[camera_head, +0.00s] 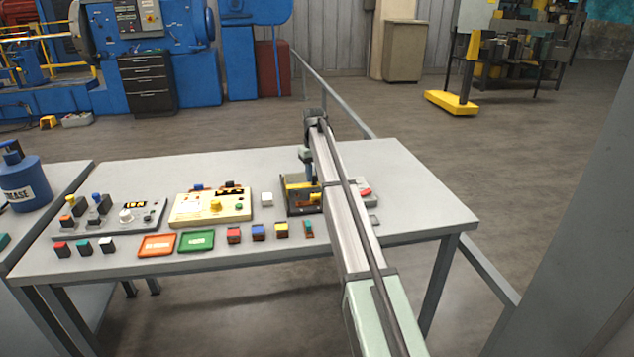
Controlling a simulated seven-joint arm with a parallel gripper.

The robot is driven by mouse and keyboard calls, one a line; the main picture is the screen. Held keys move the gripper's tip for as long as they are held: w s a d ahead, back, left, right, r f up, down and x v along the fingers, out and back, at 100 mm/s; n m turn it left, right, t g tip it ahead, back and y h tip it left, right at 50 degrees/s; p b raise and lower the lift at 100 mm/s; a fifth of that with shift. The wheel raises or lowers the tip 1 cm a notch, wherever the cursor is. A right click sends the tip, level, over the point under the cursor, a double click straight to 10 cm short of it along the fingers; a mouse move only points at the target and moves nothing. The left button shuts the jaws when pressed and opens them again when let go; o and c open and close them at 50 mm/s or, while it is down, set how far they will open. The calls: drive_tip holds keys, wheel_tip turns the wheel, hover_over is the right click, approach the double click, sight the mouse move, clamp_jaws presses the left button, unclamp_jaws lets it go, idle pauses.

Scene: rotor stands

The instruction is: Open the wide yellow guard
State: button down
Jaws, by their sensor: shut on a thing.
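The wide yellow guard (297,187) is part of a dark box-like stand (290,209) right of the table's middle. My gripper (313,180) reaches down over the stand from above and is shut on the guard at its right end. My arm passes in front of the stand's right side and hides part of it. The fingertips are small in this view. How far the guard is raised is hard to tell.
A cream panel (212,211) with a yellow knob and a grey panel (120,222) with knobs stand to the left. Orange (156,246) and green (196,242) trays and several small blocks line the front of the grey table (420,205). The table's right end is bare.

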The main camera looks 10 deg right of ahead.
drive_tip(key=w, duration=0.5)
drive_tip(key=c, duration=0.9)
unclamp_jaws()
drive_tip(key=shift+r, duration=0.1)
wheel_tip(320, 180, up, 14)
drive_tip(key=shift+f, duration=0.2)
